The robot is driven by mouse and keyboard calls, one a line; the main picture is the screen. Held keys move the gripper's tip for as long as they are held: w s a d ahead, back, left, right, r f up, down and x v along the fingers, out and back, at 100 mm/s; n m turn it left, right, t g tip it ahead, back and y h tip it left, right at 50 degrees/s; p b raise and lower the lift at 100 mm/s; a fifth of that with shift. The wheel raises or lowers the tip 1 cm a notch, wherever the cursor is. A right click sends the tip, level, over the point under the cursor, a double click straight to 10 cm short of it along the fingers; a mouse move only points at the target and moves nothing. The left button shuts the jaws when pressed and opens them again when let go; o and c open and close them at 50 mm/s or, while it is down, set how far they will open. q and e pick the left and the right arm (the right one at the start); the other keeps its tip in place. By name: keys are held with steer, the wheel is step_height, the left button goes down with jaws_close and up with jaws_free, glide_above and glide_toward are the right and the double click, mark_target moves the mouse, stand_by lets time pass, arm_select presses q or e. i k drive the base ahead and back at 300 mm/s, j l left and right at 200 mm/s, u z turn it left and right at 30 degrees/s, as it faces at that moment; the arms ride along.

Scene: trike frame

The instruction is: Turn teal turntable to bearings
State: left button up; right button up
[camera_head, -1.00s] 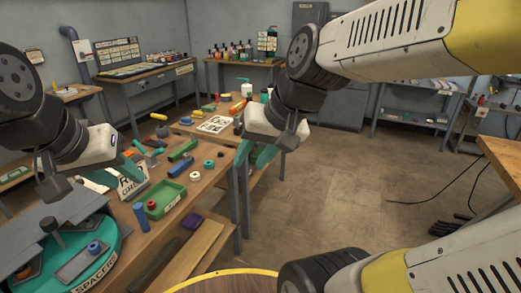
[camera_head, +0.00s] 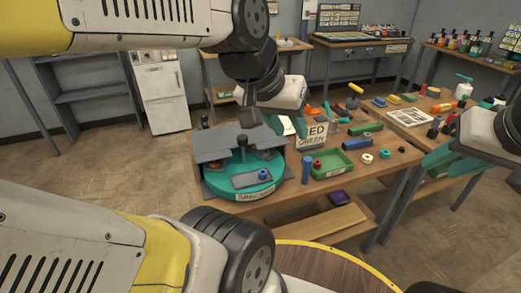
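The teal turntable (camera_head: 279,167) sits on the left end of the wooden workbench. Its front label (camera_head: 256,194) reads SPACERS. A dark post (camera_head: 242,148) rises from its middle. A grey tray (camera_head: 243,180) on its near side holds a small blue part (camera_head: 262,174). Grey plates (camera_head: 215,140) cover much of its far and left side. My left gripper (camera_head: 287,124) hangs above and behind the turntable's right side, with its teal fingers apart and nothing seen between them. My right gripper (camera_head: 448,160) is at the right, beyond the bench end, fingers apart and empty.
A green bin (camera_head: 333,171), a blue cylinder (camera_head: 306,170) and a RED/GREEN sign (camera_head: 313,136) stand right of the turntable. Several small parts lie further right. A round wooden table top (camera_head: 325,268) is at the front. Open floor (camera_head: 110,165) lies left.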

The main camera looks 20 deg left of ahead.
mark_target(236, 178)
steer(key=u, duration=1.15)
steer(key=i+j+u, duration=0.25)
steer(key=j, duration=0.15)
